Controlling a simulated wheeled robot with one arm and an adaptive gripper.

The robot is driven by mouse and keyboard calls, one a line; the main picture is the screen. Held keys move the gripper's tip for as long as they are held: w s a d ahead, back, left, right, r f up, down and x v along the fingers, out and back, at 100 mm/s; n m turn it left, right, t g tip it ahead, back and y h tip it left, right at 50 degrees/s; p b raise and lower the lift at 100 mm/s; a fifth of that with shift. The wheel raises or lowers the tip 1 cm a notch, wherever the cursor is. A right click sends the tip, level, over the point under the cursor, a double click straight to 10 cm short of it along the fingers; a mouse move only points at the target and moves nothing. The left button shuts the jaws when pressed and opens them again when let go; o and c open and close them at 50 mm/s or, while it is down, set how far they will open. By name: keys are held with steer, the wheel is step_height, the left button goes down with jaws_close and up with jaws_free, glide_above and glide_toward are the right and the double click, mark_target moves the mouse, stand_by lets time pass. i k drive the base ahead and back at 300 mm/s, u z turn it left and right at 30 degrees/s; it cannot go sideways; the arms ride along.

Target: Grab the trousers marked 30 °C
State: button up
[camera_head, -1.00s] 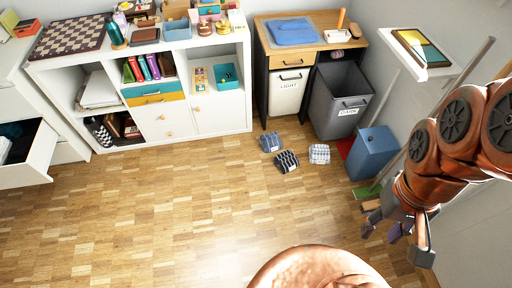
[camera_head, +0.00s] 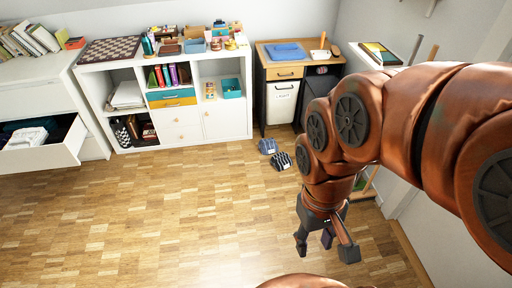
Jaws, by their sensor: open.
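Two small folded cloth bundles lie on the wooden floor in front of the hamper cabinet: a blue-grey one (camera_head: 267,146) with a pale tag and a dark striped one (camera_head: 280,161) just in front of it. I cannot read any 30 °C mark, nor tell which one is trousers. A pale checked bundle seen earlier to their right is now hidden behind my arm. My gripper (camera_head: 325,246) hangs open and empty, pointing down, to the right of the bundles and nearer to me.
A white drawer (camera_head: 45,155) stands open at the left with folded cloth inside. A white shelf unit (camera_head: 220,121) lines the back wall beside a cabinet with a white hamper (camera_head: 283,101). The wooden floor (camera_head: 150,215) is clear at centre and left.

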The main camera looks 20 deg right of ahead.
mark_target(268, 146)
steer(key=u, duration=0.8)
steer(key=i, duration=1.4)
steer(key=u, duration=0.3)
steer(key=i, duration=1.2)
steer(key=z, duration=1.45)
steer(key=i, duration=0.8)
steer(key=z, duration=0.9)
